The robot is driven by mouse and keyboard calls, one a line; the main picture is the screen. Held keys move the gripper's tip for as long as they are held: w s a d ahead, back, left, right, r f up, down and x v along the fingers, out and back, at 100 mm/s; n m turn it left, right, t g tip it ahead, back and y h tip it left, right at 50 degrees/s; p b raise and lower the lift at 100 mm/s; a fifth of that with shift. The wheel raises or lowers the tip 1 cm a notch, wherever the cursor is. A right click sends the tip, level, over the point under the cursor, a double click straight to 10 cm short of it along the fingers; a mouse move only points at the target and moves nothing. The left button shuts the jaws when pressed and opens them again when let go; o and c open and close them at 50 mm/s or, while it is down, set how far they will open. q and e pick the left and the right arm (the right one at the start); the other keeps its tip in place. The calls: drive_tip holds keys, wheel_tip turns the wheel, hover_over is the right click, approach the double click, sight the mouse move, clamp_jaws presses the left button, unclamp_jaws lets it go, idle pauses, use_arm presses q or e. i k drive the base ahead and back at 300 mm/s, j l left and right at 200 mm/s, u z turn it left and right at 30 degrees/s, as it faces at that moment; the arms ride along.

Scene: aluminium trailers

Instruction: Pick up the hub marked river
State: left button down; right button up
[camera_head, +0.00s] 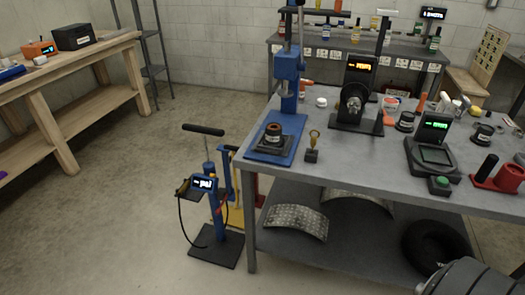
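Several dark round hub-like parts are on the grey workbench (330,175). One with a coppery ring on top (272,131) sits on a black block on the blue press base. A dark round part with a pale label (405,121) is right of the middle of the bench. Another dark round part (483,133) is farther right. The labels are too small to read, so I cannot tell which is marked river. Neither gripper can be made out in the view.
A blue press (287,75) stands at the bench's left end. A black machine with a lit display (357,90) is behind. A scale (433,150) and red holder (498,176) stand right. A blue pump-like stand (212,205) is left of the bench. Open floor (110,230) lies left.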

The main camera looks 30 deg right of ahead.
sight(272, 139)
drive_tip(key=z, duration=0.7)
drive_tip(key=i+j, duration=0.05)
